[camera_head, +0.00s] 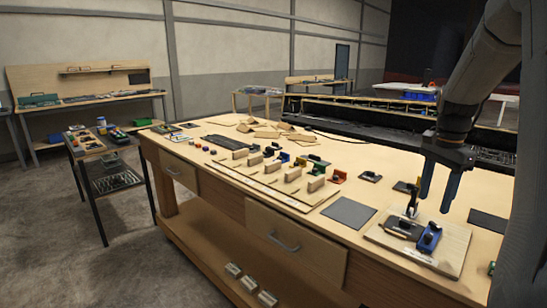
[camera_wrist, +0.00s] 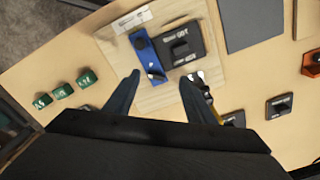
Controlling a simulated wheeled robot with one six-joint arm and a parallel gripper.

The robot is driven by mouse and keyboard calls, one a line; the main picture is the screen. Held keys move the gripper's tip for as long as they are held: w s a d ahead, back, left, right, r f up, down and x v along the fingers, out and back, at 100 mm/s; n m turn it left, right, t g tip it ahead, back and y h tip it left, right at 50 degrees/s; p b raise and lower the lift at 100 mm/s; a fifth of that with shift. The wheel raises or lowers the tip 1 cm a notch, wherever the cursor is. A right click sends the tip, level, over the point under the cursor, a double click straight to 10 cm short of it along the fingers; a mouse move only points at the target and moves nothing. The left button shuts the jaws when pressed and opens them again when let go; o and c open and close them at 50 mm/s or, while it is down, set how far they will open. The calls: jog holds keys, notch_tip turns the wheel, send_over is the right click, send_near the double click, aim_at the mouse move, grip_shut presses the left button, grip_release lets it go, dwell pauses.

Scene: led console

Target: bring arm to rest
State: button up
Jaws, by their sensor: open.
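My gripper (camera_head: 438,188) hangs from the arm at the right of the head view, its two blue fingers apart with nothing between them that I can make out. It is above the wooden board (camera_head: 446,262) at the table's right end. In the wrist view the open fingers (camera_wrist: 156,90) point toward the same board (camera_wrist: 212,82), which holds a blue part (camera_wrist: 144,58) and a black labelled block (camera_wrist: 180,44). The blue part also shows in the head view (camera_head: 429,238). A small upright dark piece with a yellow part stands close to the right finger in the wrist view.
The wooden workbench (camera_head: 240,205) carries a row of small coloured blocks, a dark grey mat (camera_head: 348,212) and another dark mat (camera_head: 488,221). Green blocks (camera_wrist: 64,91) lie left of the board in the wrist view. A black rail (camera_head: 375,132) runs behind the bench.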

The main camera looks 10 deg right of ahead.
jog(key=s+a+f+n, duration=0.1)
jog(key=a+n, duration=0.1)
jog(key=a, duration=0.3)
jog(key=s+a+f+n, duration=0.1)
jog(key=a+f+n, duration=0.1)
jog(key=a, duration=0.3)
jog(key=s+a+f+n, duration=0.1)
jog(key=a+f+n, duration=0.1)
jog(key=a, duration=0.4)
jog(key=shift+s+a+n, duration=0.1)
jog(key=shift+s+n, duration=0.25)
jog(key=shift+n, duration=0.15)
jog(key=s+a+f+n, duration=0.3)
jog(key=s+a+n, duration=0.1)
jog(key=a, duration=0.4)
jog(key=shift+s+n+t, duration=0.3)
jog(key=shift+s+t, duration=0.1)
jog(key=shift+s, duration=0.3)
jog(key=s+a+f+n, duration=0.1)
jog(key=s+a, duration=0.1)
jog(key=s+a+f+n, duration=0.1)
jog(key=s+a+n, duration=0.1)
jog(key=s, duration=0.1)
jog(key=s+a+f+n, duration=0.1)
jog(key=s+a, duration=0.1)
jog(key=shift+s+a+f+n, duration=0.1)
jog(key=shift+s+n, duration=0.05)
jog(key=shift+n, duration=0.15)
jog(key=c, duration=0.5)
jog(key=shift+c, duration=0.2)
